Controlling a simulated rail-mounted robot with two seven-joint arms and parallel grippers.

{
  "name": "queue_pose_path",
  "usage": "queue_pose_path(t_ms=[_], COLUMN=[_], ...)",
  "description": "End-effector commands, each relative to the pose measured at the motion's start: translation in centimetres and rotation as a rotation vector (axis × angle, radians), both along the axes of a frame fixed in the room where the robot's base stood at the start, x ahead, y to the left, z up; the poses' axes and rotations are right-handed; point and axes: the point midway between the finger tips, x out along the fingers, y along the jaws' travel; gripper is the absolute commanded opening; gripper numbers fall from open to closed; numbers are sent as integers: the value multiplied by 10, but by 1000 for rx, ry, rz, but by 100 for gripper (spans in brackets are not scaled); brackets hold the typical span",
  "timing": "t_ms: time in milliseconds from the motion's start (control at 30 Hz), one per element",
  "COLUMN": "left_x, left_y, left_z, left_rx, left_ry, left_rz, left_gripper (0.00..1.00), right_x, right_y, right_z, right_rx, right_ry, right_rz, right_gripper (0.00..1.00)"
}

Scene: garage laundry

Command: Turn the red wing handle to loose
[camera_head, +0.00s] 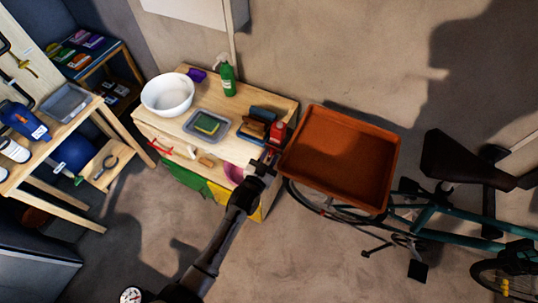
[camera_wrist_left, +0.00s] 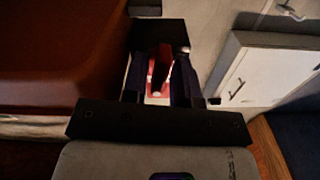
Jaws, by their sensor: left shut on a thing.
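My left gripper (camera_head: 267,157) reaches up to the right front corner of the wooden cabinet, beside the orange tray. In the left wrist view, a narrow red piece, which looks like the red wing handle (camera_wrist_left: 161,66), stands between the two dark fingers of the gripper (camera_wrist_left: 160,85), and they are shut on it. In the head view, a red object (camera_head: 278,131) shows just beyond the fingertips. I cannot tell there whether it is part of the handle, and how far the handle is turned is not clear. My right gripper is not in view.
The orange tray (camera_head: 325,121) is close on the right, above a bicycle (camera_head: 405,222). The wooden cabinet (camera_head: 268,97) bears a white bowl (camera_head: 168,94), a green spray bottle (camera_head: 227,76) and a grey tray (camera_head: 189,128) with a sponge.

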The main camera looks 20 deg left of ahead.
Motion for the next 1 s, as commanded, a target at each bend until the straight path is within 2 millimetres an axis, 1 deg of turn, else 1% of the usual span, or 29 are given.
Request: queue_pose_path(t_ms=[33, 200, 433, 700, 1000], left_x=[0, 0, 0, 0, -1], left_y=[1, 1, 1, 0, 0], left_z=[0, -1, -1, -2, -3], left_rx=[-37, -161, -282, -351, -364], left_ry=[8, 20, 31, 39, 41], left_rz=[1, 1, 1, 1, 1], left_gripper=[3, 3, 3, 3, 3], right_x=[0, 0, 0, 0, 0], right_y=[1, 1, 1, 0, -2], right_z=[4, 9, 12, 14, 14], right_rx=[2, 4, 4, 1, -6], right_ry=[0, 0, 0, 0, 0], right_rz=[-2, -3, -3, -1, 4], right_gripper=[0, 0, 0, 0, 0])
